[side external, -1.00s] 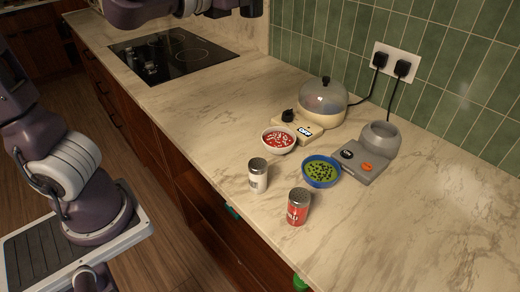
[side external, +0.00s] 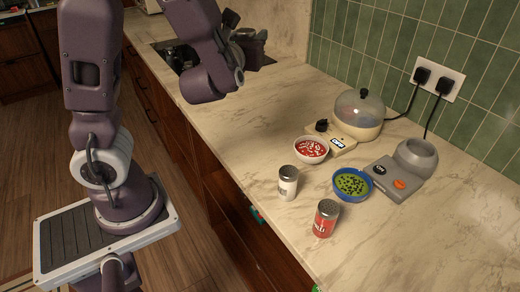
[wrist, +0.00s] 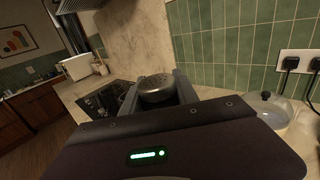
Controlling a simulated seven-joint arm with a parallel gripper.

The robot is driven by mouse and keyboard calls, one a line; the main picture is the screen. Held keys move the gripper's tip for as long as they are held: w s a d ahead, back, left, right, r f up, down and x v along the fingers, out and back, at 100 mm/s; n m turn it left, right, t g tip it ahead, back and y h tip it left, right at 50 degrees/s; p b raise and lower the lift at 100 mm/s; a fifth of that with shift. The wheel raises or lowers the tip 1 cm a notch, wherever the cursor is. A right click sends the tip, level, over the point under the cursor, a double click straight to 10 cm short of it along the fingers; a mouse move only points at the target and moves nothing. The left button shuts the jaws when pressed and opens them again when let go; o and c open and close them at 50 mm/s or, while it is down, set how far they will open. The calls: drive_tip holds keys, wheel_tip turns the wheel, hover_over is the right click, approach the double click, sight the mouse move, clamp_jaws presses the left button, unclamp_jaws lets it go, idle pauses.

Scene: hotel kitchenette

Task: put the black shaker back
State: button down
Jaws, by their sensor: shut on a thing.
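My gripper (side external: 248,38) is raised over the counter at the back, near the cooktop. It is shut on a shaker whose perforated grey metal lid (wrist: 155,86) shows between the fingers in the wrist view. The shaker's body is mostly hidden there, so its colour is hard to confirm. In the side view it is hard to separate from the dark gripper parts. A white shaker (side external: 288,185) and a red shaker (side external: 325,220), both with metal lids, stand upright near the counter's front edge.
A red-filled white bowl (side external: 311,150) and a green-filled blue bowl (side external: 352,184) sit mid-counter. Behind are a domed appliance (side external: 359,112) and a grey device (side external: 405,177). Small dark items stand on the black cooktop (wrist: 105,98). Green tiles (side external: 400,40) bound the back. The right counter is clear.

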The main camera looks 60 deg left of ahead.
drive_tip(key=s+a+f+n+g+y, duration=0.2)
drive_tip(key=s+f+n+g, duration=0.5)
drive_tip(key=s+g, duration=0.25)
drive_tip(key=s+a+f+n+g+y, duration=0.2)
drive_tip(key=s+f+n+g+y, duration=0.1)
drive_tip(key=s+f+n+g, duration=0.65)
drive_tip(key=s+d+n+g+h, duration=0.7)
drive_tip(key=d+n+g+h, duration=0.5)
drive_tip(key=h, duration=0.5)
drive_tip(key=w+d+n+t+h, duration=0.7)
drive_tip(key=d+n+h, duration=0.25)
drive_tip(key=h, duration=0.45)
drive_tip(key=w+a+r+n+t+h, duration=0.1)
drive_tip(key=w+a+r+n+t, duration=0.1)
drive_tip(key=w+n+t, duration=0.5)
drive_tip(key=w+a+r+n+t+h, duration=0.1)
drive_tip(key=w+a+n+t+h, duration=0.1)
drive_tip(key=w+n+t, duration=0.5)
drive_tip(key=f+t, duration=0.1)
drive_tip(key=f, duration=0.2)
drive_tip(key=w+f+m+t, duration=0.1)
drive_tip(key=f, duration=0.2)
drive_tip(key=w+f+t, duration=0.1)
drive_tip(key=f, duration=0.2)
drive_tip(key=shift+a+f+m+y, duration=0.25)
drive_tip(key=shift+a+m+y, duration=0.05)
drive_tip(key=shift+a+m, duration=0.1)
drive_tip(key=shift+f, duration=0.1)
drive_tip(key=c, duration=0.9)
unclamp_jaws()
